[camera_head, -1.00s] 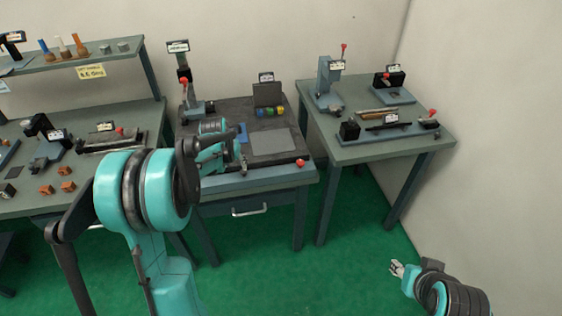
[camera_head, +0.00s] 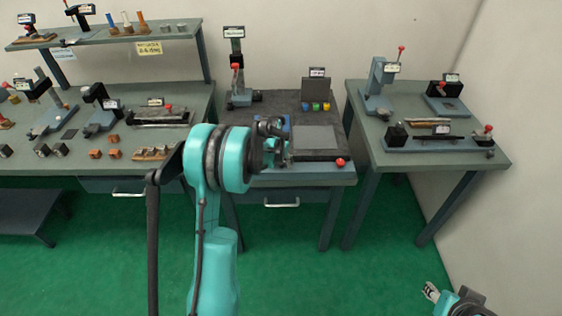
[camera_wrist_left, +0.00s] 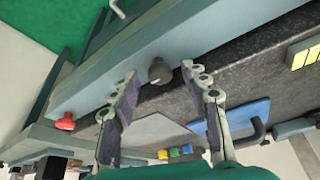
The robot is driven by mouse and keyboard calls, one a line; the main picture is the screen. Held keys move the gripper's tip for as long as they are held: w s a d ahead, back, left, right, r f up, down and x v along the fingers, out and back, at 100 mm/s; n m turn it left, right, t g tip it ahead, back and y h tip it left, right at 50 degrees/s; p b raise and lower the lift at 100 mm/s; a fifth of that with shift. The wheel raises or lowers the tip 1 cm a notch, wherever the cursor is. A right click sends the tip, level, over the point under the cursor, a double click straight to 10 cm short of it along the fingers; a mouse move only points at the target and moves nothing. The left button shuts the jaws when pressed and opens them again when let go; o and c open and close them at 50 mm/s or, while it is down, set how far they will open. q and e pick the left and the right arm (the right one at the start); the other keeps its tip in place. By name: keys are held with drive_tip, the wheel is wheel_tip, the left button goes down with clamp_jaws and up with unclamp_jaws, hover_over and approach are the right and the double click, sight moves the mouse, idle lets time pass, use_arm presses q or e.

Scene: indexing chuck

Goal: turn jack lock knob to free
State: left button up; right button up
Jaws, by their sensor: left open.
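A dark round knob (camera_wrist_left: 160,71) sticks out of the front edge of the middle bench in the left wrist view; I take it for the jack lock knob. My left gripper (camera_wrist_left: 158,77) is open, its fingertips on either side of the knob, with gaps showing. Depth between tips and knob is hard to judge, and I see no contact. In the head view my left gripper (camera_head: 272,143) is at the bench's front edge, partly behind my arm, and the knob is hidden. My right gripper (camera_head: 432,291) is low at the right, over the floor, too small to read.
The middle bench has a grey plate (camera_head: 315,138), a red button (camera_head: 340,162) on the front edge and a lever post (camera_head: 237,75) at the back. A blue part (camera_wrist_left: 240,117) lies close to the left fingers. Benches with fixtures stand either side; green floor (camera_head: 300,275) is clear.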

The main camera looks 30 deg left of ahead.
use_arm(q)
clamp_jaws()
drive_tip(key=shift+n, duration=0.4)
drive_tip(key=n, duration=0.1)
drive_tip(key=n+y, duration=0.1)
drive_tip(key=n, duration=0.1)
drive_tip(key=shift+w+d+n+y, duration=0.1)
drive_tip(key=shift+d+n+y, duration=0.15)
drive_tip(key=shift+n+y, duration=0.15)
drive_tip(key=n+g, duration=0.1)
drive_tip(key=n, duration=0.1)
drive_tip(key=n+y, duration=0.1)
drive_tip(key=n, duration=0.1)
drive_tip(key=shift+w+d+n+g+b, duration=0.1)
drive_tip(key=shift+n+g+b, duration=0.2)
drive_tip(key=shift+g+b, duration=0.1)
drive_tip(key=n, duration=0.2)
drive_tip(key=n+g+y, duration=0.1)
drive_tip(key=n, duration=0.1)
drive_tip(key=shift+w+n+g, duration=0.15)
drive_tip(key=shift+n+g, duration=0.15)
drive_tip(key=n, duration=0.2)
drive_tip(key=n+g, duration=0.1)
drive_tip(key=n, duration=0.1)
drive_tip(key=shift+w+g, duration=0.15)
drive_tip(key=shift+g, duration=0.15)
